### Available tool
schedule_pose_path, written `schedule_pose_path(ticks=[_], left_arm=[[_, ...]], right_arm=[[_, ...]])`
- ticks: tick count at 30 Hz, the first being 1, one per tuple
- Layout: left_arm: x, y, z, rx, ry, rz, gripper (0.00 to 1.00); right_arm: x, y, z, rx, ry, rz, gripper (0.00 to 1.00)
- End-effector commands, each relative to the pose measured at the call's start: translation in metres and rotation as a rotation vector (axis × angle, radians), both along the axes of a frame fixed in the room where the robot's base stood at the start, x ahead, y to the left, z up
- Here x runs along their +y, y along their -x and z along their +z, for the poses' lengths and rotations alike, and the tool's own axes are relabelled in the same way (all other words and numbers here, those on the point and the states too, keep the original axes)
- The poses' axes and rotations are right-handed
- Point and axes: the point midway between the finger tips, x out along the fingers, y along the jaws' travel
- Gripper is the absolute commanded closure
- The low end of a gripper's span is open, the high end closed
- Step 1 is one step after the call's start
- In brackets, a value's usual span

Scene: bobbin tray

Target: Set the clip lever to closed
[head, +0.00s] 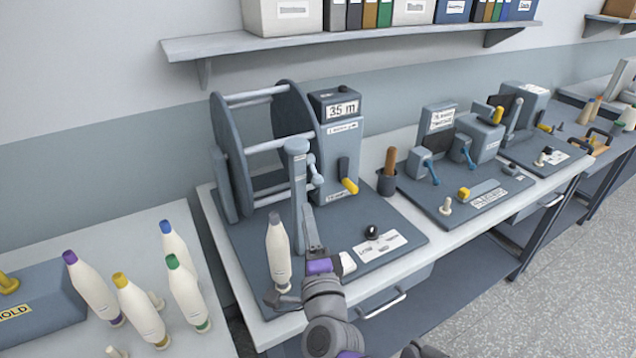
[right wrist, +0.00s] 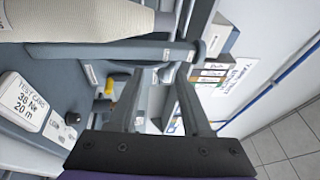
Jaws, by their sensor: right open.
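A winding stand with a large reel frame (head: 232,165) stands on a dark base plate. In front of it is a grey upright post (head: 299,205) with a round cap, which lies sideways across the right wrist view (right wrist: 130,50). A small pale lever-like part (head: 315,170) shows beside the post; I cannot tell for sure that it is the clip lever, or its setting. My right gripper (head: 311,228) is open, close to the post's right side; its two fingers (right wrist: 158,78) reach toward the post, with no clear grip on anything. My left gripper is not in view.
A pale bobbin (head: 278,252) stands just left of the post. A yellow-handled crank (head: 349,186) is on the counter box (head: 341,150). Several bobbins stand on the left table.

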Motion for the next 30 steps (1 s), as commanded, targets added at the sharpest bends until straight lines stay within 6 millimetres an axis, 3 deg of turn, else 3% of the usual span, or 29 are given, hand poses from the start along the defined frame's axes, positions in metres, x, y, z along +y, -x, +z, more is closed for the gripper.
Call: schedule_pose_path(ticks=[3,9,14,24,30], left_arm=[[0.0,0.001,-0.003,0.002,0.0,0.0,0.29],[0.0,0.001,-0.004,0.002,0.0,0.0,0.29],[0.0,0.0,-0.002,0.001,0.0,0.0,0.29],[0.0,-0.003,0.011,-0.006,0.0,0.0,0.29],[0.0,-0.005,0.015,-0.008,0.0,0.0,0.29]], right_arm=[[0.004,-0.008,0.006,-0.051,-0.282,-0.101,0.51],[-0.001,-0.008,0.001,-0.088,-0.519,-0.214,0.51],[-0.005,-0.018,0.003,-0.093,-0.544,-0.231,0.51],[-0.017,-0.078,0.018,-0.095,-0.54,-0.23,0.51],[-0.022,-0.103,0.023,-0.094,-0.54,-0.229,0.51]])
